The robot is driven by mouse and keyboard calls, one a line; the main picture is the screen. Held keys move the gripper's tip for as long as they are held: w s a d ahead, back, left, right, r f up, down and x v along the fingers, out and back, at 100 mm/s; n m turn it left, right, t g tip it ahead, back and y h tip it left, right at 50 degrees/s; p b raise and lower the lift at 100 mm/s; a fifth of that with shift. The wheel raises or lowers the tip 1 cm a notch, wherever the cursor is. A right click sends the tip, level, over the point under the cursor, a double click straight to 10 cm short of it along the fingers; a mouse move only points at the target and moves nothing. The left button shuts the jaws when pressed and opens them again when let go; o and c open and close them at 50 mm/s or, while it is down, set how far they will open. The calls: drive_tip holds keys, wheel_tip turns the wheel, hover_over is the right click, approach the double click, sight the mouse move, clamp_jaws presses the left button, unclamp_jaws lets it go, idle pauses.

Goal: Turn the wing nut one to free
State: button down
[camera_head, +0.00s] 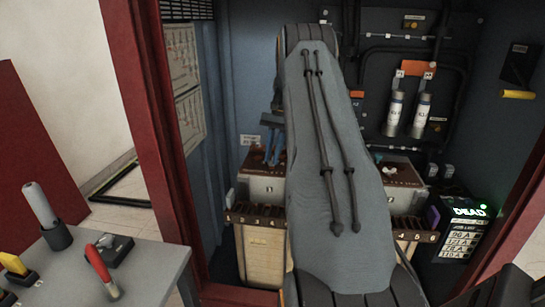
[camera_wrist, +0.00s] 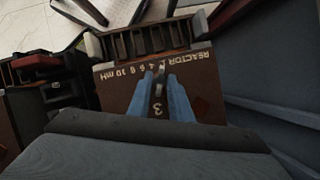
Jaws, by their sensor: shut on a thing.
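My gripper (camera_head: 272,150) points down over the brown top of the left reactor box (camera_head: 262,187). In the wrist view its two blue fingers (camera_wrist: 158,80) are shut on a small pale grey piece (camera_wrist: 158,90), which I take to be the wing nut. The fingers hide most of it, so I cannot tell its angle or how tight it sits. The box top (camera_wrist: 120,88) carries upside-down lettering with "REACTOR", "mH" and a "3". My grey arm covers the middle of the head view.
A second reactor box (camera_head: 398,172) stands right of my arm. A black panel reading "DEAD" (camera_head: 468,212) is at the right. Two cylinders (camera_head: 395,112) hang on the back wall. A red door frame (camera_head: 150,120) borders the left. A grey table (camera_head: 150,272) with tools stands front left.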

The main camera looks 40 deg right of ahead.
drive_tip(key=shift+n, duration=0.6)
drive_tip(key=shift+h, duration=0.3)
drive_tip(key=c, duration=1.9)
unclamp_jaws()
drive_tip(key=shift+b+v, duration=1)
drive_tip(key=shift+v, duration=2.95)
drive_tip(key=shift+w+f, duration=0.1)
drive_tip(key=shift+w, duration=0.05)
